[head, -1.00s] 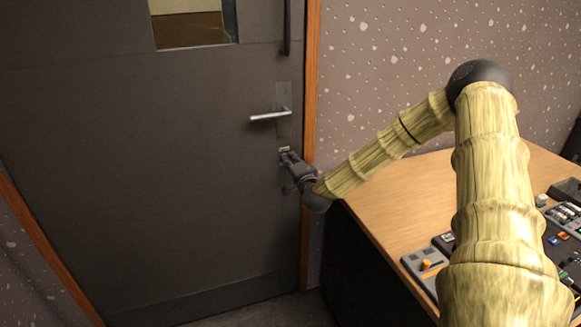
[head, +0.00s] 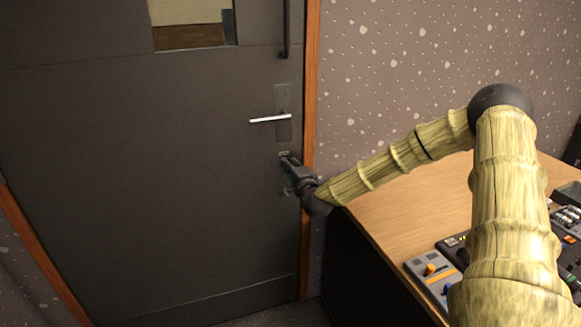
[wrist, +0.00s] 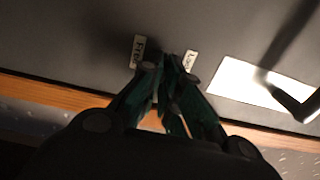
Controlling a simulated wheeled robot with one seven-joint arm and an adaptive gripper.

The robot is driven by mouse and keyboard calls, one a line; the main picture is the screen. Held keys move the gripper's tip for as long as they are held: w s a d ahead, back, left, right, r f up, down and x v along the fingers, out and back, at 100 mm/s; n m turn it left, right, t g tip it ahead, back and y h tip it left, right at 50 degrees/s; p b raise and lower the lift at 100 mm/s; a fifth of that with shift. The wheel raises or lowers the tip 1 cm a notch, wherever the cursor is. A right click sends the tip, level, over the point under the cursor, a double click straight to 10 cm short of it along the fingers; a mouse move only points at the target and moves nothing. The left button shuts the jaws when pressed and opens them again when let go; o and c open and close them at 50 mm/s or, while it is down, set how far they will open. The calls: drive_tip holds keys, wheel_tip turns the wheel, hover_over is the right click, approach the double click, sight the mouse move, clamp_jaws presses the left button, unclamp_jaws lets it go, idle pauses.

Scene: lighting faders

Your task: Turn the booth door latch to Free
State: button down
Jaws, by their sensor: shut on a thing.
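The booth door (head: 150,170) is dark grey and appears closed in its wooden frame. My gripper (head: 286,158) is at the door's right edge, below the lever handle. In the wrist view, my gripper (wrist: 166,62) has its fingertips together at the door, shut on the latch. The latch itself is hidden by the fingers, so its angle cannot be read. A small "Free" label (wrist: 138,50) is just left of the fingertips. A second pale label (wrist: 190,60), partly covered and seeming to begin "Loc", is just right of them.
The silver lever handle (head: 268,119) is close above my gripper; it also shows at the right of the wrist view (wrist: 292,102). A wooden desk (head: 400,205) with fader consoles (head: 434,272) stands right of the door. The door's left part is clear.

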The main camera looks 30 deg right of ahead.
drive_tip(key=c, duration=1.6)
unclamp_jaws()
drive_tip(key=shift+d+f, duration=0.1)
drive_tip(key=shift+d, duration=0.05)
drive_tip(key=shift+c, duration=0.2)
drive_tip(key=v, duration=1.2)
